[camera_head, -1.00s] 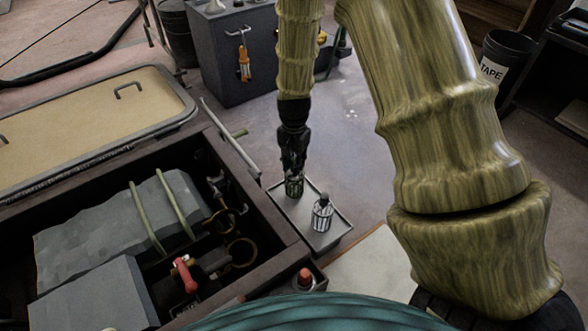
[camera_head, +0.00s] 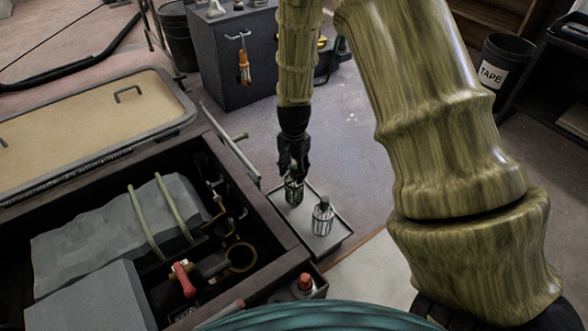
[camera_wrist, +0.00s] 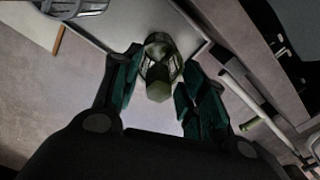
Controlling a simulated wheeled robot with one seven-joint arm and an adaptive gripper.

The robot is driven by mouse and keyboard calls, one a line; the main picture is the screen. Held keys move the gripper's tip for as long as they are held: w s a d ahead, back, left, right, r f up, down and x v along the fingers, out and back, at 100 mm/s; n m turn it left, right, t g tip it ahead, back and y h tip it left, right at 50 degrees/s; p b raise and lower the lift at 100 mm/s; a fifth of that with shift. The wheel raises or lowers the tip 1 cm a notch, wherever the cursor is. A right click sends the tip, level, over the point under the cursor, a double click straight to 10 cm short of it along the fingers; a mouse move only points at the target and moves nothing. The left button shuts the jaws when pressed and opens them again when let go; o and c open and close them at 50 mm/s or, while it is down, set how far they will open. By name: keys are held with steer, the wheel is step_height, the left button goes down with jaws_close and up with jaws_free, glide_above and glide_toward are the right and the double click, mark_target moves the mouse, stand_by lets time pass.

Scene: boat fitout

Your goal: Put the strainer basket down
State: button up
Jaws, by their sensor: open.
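One strainer basket (camera_head: 293,192), a small dark cage-like cup, stands at the far left part of a shallow grey tray (camera_head: 329,240). In the wrist view the basket (camera_wrist: 165,50) shows from above, with a greenish hexagonal knob on top. My gripper (camera_head: 293,176) points down over it. In the wrist view my gripper (camera_wrist: 160,66) is open, one dark green finger on each side of the basket, with small gaps showing. A second, paler strainer basket (camera_head: 322,219) with a dark knob stands upright nearer on the same tray. The first basket's base is partly hidden by the fingers.
The open hatch box (camera_head: 285,249) lies left of the tray, holding grey blocks and a red-handled valve (camera_head: 183,277). A thin bar (camera_head: 231,140) rises by its rim. A red button (camera_head: 305,282) is in front. Floor is clear beyond the tray.

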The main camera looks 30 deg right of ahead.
step_height(320, 180, up, 12)
steer(key=p, duration=0.7)
steer(key=shift+d+r, duration=0.1)
